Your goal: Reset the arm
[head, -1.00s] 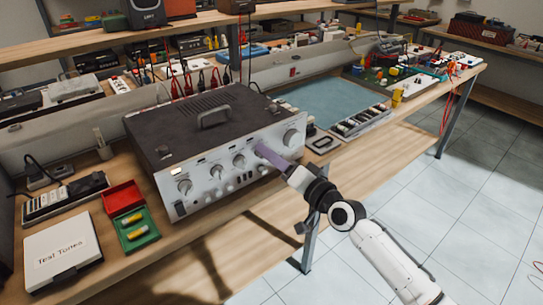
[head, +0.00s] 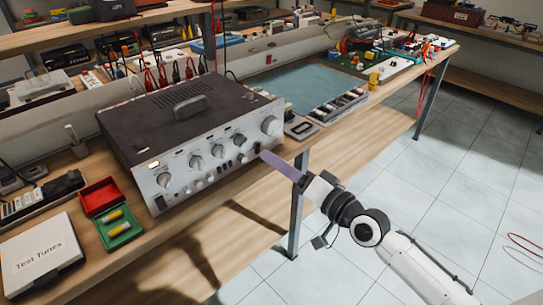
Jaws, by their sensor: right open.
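My right arm comes in from the lower right. Its gripper (head: 281,167) has purple fingers that point up and left, with the tip just in front of the lower right of the hi-fi's front panel. I cannot tell whether the tip touches the panel. The fingers look empty. The silver and black hi-fi unit (head: 200,150) sits on the wooden bench, with a row of knobs and a handle on its top. My left gripper is not in view.
The wooden bench (head: 150,236) also holds a white "Test Tones" box (head: 40,257), a red tray (head: 100,196) and a green tray (head: 120,228). A parts tray (head: 338,106) lies right of the hi-fi. A metal bench leg (head: 298,205) stands behind my right arm. Tiled floor is open at right.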

